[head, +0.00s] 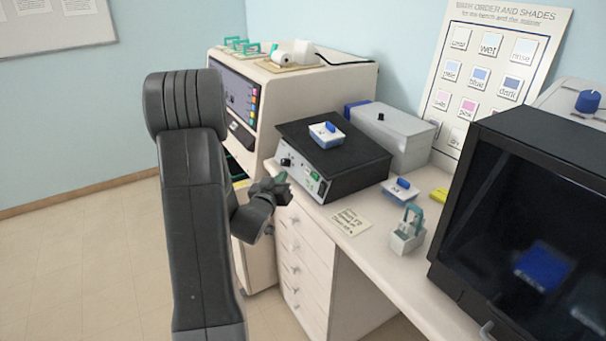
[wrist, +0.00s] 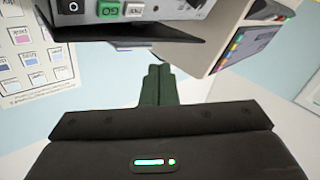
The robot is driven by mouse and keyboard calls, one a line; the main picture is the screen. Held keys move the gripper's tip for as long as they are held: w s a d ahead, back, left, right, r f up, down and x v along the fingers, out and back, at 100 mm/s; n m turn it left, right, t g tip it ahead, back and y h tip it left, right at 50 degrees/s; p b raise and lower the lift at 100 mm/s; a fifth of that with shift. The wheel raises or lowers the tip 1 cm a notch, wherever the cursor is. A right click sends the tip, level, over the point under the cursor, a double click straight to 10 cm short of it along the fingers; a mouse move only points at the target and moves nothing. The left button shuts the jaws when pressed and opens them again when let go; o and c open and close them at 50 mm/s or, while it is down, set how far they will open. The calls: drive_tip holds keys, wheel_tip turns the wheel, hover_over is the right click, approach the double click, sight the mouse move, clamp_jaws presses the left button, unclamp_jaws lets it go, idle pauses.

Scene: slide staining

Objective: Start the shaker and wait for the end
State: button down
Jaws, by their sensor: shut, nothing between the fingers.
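The shaker (head: 335,168) is a dark box with a flat black top on the bench. Its pale front panel faces my arm. In the wrist view the panel (wrist: 150,9) fills the top edge, with a green GO button (wrist: 108,10), a pale button beside it and a black switch (wrist: 72,6). My gripper (head: 282,180) is shut and empty, just in front of the panel's left part. Its green fingertips (wrist: 155,74) appear apart from the buttons. Whether the platform is moving cannot be told.
A grey box (head: 394,136) stands behind the shaker. A cream machine with a screen (head: 240,100) is at its left.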

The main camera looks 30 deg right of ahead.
sight(315, 177)
drive_tip(key=shift+d, duration=0.1)
idle(0.3)
drive_tip(key=shift+w+d+f+b, duration=0.1)
drive_tip(key=shift+d+f+b, duration=0.35)
drive_tip(key=shift+d, duration=0.9)
drive_tip(key=shift+w+d+f+b, duration=0.1)
drive_tip(key=shift+d+f+b, duration=0.35)
drive_tip(key=shift+d, duration=0.85)
drive_tip(key=shift+w+d+f+b, duration=0.1)
drive_tip(key=shift+d+f+b, duration=0.1)
drive_tip(key=shift+d+f, duration=0.85)
drive_tip(key=shift+d+r, duration=0.3)
drive_tip(key=shift+r, duration=0.05)
drive_tip(key=shift+d+f, duration=0.1)
drive_tip(key=shift+d+f+b, duration=0.1)
drive_tip(key=shift+d+b, duration=0.2)
drive_tip(key=shift+b, duration=0.4)
